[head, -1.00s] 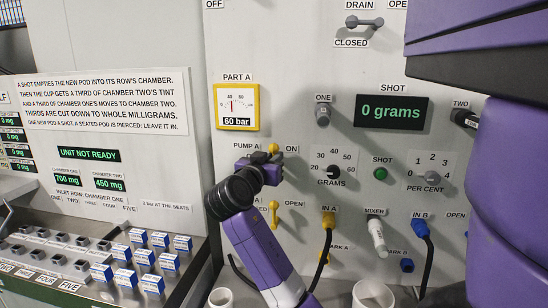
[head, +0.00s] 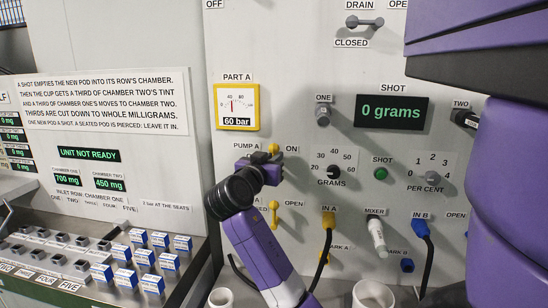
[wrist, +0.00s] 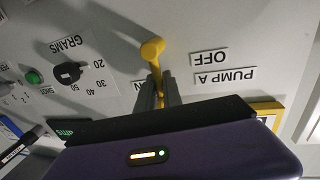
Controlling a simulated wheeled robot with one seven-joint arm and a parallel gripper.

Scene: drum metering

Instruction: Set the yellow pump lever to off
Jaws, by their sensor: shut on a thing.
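The yellow pump lever (head: 274,149) is on the white panel, between the PUMP A label and the ON label in the head view. In the wrist view the yellow lever (wrist: 154,52) shows upside down, with its round knob beyond the fingers. My gripper (wrist: 160,92) is shut on the lever's stem below the knob. In the head view my gripper (head: 272,168) covers the lower part of the lever. The OFF label (wrist: 209,58) shows in the wrist view beside the lever; the ON label is mostly hidden behind the fingers there.
A yellow-framed gauge (head: 237,107) reading 60 bar is above the lever. A second yellow lever (head: 274,213) is below it. The GRAMS knob (head: 334,172) and green SHOT button (head: 380,174) are to the right. Cables hang lower right.

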